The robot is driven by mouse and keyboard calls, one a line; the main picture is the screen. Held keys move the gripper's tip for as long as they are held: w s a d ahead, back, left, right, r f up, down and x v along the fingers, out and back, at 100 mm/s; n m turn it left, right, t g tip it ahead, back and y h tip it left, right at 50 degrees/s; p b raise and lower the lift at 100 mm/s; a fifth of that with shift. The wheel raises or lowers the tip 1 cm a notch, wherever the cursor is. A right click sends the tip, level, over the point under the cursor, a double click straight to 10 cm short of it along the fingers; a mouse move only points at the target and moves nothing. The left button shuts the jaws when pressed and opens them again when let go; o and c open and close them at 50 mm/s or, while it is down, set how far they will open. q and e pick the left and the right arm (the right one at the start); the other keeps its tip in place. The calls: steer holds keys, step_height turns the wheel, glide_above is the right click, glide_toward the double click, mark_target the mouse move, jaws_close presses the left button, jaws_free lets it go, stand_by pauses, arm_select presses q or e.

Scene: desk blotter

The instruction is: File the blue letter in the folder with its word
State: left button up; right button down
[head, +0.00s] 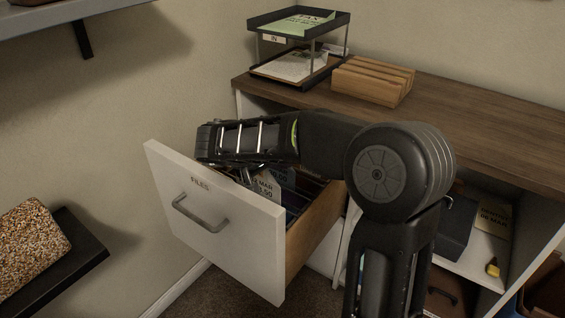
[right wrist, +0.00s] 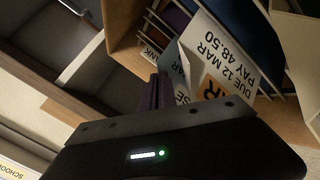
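The drawer (head: 215,225) marked FILES is pulled open, and my right gripper (head: 240,175) is over it, pointing down into it. A pale paper (head: 266,186) reading "12 MAR" and "50" shows under the gripper. In the right wrist view this paper (right wrist: 225,60) reads "DUE 12 MAR PAY 48.50" and has an orange patch. A pale blue-white piece (right wrist: 171,62) lies beside the dark fingers (right wrist: 155,92). Whether they grip paper is unclear. Upright folders (right wrist: 172,18) stand in the drawer, one tab ending in "NK". Other folder words are hidden. My left gripper is out of view.
A two-level letter tray (head: 298,45) holds papers, a green one on top. A slotted wooden block (head: 372,80) stands beside it on the desk (head: 480,125). Open shelves (head: 480,255) lie below. A shelf with a speckled block (head: 30,240) is at left.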

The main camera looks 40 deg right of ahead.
steer(key=c, duration=2.1)
jaws_free()
steer(key=shift+c, duration=0.2)
steer(key=o, duration=0.5)
steer(key=shift+o, duration=0.2)
steer(key=shift+r, duration=0.1)
step_height(320, 180, up, 10)
steer(key=p, duration=0.4)
